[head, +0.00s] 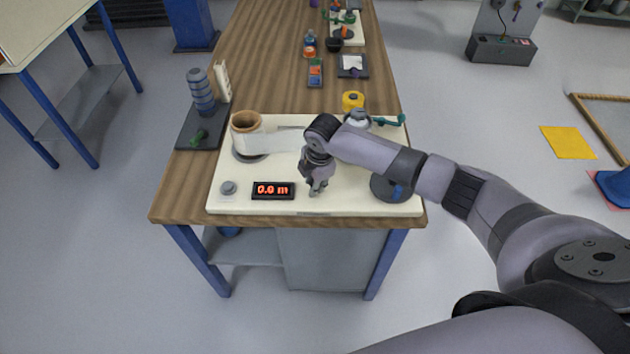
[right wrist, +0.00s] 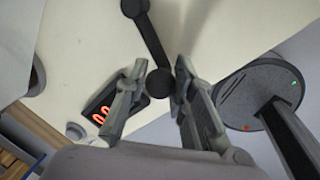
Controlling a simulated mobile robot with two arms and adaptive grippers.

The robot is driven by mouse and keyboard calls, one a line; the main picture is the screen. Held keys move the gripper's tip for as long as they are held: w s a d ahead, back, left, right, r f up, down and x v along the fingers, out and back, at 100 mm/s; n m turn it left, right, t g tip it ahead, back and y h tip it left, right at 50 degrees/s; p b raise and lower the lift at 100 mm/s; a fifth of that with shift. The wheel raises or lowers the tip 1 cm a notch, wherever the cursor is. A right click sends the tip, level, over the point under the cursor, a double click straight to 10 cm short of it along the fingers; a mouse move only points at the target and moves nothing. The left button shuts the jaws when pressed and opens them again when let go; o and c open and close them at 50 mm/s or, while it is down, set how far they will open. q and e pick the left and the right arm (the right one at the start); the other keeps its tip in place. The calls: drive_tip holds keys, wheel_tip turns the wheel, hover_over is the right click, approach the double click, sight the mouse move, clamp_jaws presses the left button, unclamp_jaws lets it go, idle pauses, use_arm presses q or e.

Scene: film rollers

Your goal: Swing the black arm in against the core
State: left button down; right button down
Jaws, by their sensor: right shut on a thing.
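My right gripper (head: 318,188) points down over the front middle of the cream board (head: 350,207). In the right wrist view its fingers (right wrist: 161,76) are shut on the round end of the black arm (right wrist: 150,38). The arm runs from there to a round joint at the top of that view. In the head view my gripper hides the arm. The brown core (head: 246,120) stands upright at the board's left, with white film (head: 285,139) stretching right from it. The core is well left of my gripper, with a gap between. My left gripper is not in view.
A red digital display (head: 273,190) and a grey knob (head: 228,187) lie front left of the gripper. A dark disc (head: 385,190) sits to its right. A yellow roll (head: 352,101) and a teal lever (head: 388,121) are behind. The board between core and display is clear.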

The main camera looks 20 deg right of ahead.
drive_tip(key=c, duration=1.3)
unclamp_jaws()
drive_tip(key=shift+c, duration=0.2)
wheel_tip(320, 180, up, 12)
drive_tip(key=s, duration=0.2)
drive_tip(key=shift+d, duration=0.15)
drive_tip(key=shift+s+f, duration=0.15)
